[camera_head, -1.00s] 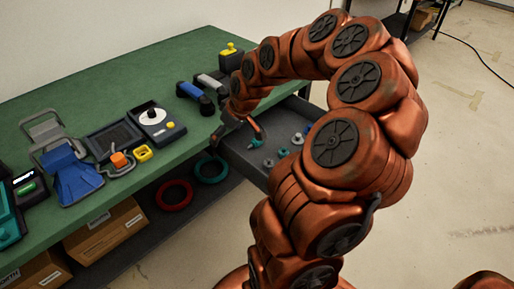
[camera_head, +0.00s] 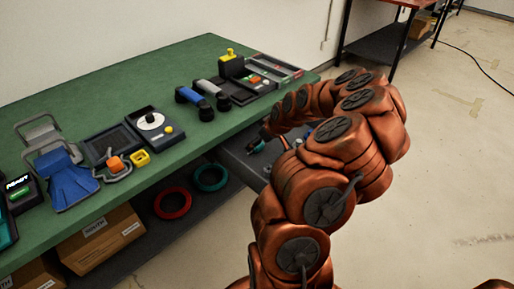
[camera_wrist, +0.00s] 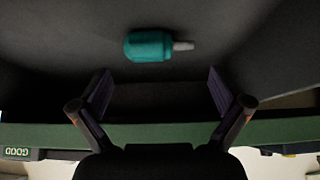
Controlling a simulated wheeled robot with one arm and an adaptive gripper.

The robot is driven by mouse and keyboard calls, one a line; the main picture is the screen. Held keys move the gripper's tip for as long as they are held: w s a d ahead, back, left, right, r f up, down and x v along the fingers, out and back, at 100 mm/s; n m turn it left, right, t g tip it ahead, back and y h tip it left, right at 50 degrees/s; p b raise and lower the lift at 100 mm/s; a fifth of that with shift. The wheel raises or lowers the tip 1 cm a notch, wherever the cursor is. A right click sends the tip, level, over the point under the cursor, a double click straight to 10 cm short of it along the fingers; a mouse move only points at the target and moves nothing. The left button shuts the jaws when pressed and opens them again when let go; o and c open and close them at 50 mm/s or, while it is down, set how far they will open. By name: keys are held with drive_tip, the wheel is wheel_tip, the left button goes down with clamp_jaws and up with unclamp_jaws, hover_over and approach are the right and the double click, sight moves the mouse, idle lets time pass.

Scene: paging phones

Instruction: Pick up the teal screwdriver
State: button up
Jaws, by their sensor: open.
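The teal screwdriver (camera_wrist: 150,46) lies on its side on the dark floor of the open drawer (camera_wrist: 60,40) in the wrist view. Its thick teal handle is at left and its short grey tip points right. My gripper (camera_wrist: 159,85) is open and empty, with its two fingers apart. The screwdriver lies beyond the fingertips, clear of both fingers. In the head view a small teal piece (camera_head: 259,147), likely the screwdriver, shows in the drawer (camera_head: 238,160) beside my arm's end. My arm hides much of the drawer there.
The green tabletop (camera_head: 215,130) overhangs the drawer, and its edge crosses the wrist view near the fingers. A red ring (camera_head: 173,200) and a teal ring (camera_head: 210,177) are below.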

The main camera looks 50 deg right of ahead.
sight(255, 149)
drive_tip(key=shift+p+x, duration=0.4)
drive_tip(key=shift+x, duration=2)
drive_tip(key=c, duration=0.9)
